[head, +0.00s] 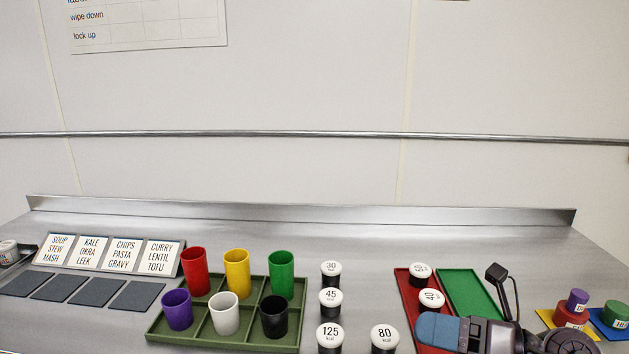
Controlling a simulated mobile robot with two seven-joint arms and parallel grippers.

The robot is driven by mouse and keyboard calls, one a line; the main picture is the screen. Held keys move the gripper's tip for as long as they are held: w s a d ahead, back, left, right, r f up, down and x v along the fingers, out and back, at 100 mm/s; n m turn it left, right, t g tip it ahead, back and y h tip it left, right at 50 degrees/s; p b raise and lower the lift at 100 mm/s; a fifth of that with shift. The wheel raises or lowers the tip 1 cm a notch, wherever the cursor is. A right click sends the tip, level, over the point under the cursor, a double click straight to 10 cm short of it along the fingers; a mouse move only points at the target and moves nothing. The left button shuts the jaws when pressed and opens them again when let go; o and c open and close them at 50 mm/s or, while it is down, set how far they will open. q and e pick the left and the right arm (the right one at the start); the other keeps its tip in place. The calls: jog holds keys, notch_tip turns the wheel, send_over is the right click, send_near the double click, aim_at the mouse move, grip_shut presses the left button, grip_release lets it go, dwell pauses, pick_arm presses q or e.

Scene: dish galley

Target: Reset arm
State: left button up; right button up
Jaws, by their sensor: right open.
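My right gripper (467,302) is at the lower right, over the front of the red and green trays. It is open, and no object shows between its fingers. The red tray (407,303) holds white-lidded jars, one marked 40 (431,299). The green tray (468,291) beside it looks empty where it shows. The gripper hides the near parts of both trays. My left gripper is not in view.
A dark green divided crate (157,326) holds several coloured cups. White-lidded jars (330,297) stand right of it. Coloured containers sit on a yellow mat (545,317) and a blue mat (598,317) at far right. Label cards (126,254) stand behind grey mats at left.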

jog(key=s+d+f+m+t+h, duration=0.1)
jog(key=d+f+m+t+h, duration=0.55)
jog(key=m, duration=0.95)
jog(key=s+d+f+m+t+h, duration=0.3)
jog(key=d+m+h, duration=0.4)
jog(key=m+h, duration=0.7)
jog(key=s+a+f+m+g+y, duration=0.25)
jog(key=s+f+m+g, duration=0.9)
jog(key=s+f, duration=0.6)
jog(key=w+f+n+t+y, duration=0.1)
jog(key=w+f+n+t, duration=0.1)
jog(key=w+f+t, duration=0.4)
jog(key=shift+d+f+t, duration=0.25)
jog(key=shift+f+t, duration=0.05)
jog(key=shift+f, duration=0.5)
